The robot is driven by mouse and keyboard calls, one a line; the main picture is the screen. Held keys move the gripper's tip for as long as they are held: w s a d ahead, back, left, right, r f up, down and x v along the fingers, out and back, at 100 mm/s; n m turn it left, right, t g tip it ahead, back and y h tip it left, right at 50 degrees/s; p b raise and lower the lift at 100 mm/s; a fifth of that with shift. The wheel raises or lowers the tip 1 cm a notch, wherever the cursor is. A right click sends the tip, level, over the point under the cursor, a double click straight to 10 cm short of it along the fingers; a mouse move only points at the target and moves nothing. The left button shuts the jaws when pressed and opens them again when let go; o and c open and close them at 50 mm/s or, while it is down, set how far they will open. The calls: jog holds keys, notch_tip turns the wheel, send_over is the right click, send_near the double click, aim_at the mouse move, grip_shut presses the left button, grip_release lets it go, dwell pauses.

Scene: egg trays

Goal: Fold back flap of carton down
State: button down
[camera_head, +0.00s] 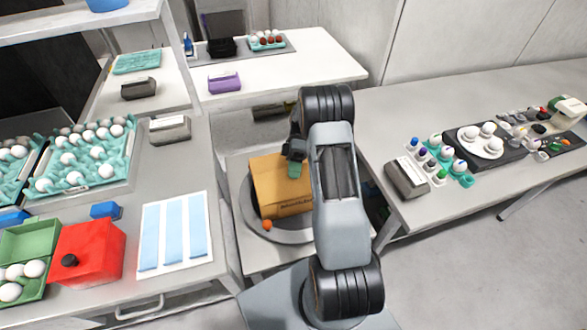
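The brown carton (275,188) sits on a round grey turntable (284,237) on the low middle table, in front of my arm. Its top looks mostly closed, with lettering on its lower side; the separate flaps cannot be made out clearly. My gripper (294,160) is at the carton's upper right edge, over or against its back part. My arm hides the carton's right side. Whether the fingers are open or shut does not show. A small green piece lies at the fingertips on the carton top.
An orange ball (267,224) is by the turntable's front. The left table holds an egg tray (130,165), a red box (88,252) and a white sheet with blue strips (206,256). The right table holds a grey box (406,178) and a plate of eggs (480,151).

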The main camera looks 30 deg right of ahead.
jog(key=shift+d+f+g, duration=0.15)
jog(key=shift+f+g, duration=0.05)
jog(key=shift+g, duration=0.2)
jog(key=c, duration=1.3)
grip_release()
jog(key=shift+c, duration=0.2)
jog(key=v, duration=0.6)
jog(key=shift+r, duration=0.15)
jog(key=shift+w+d+r+p, duration=0.2)
jog(key=shift+w+d+p, duration=0.25)
jog(key=shift+p, duration=0.25)
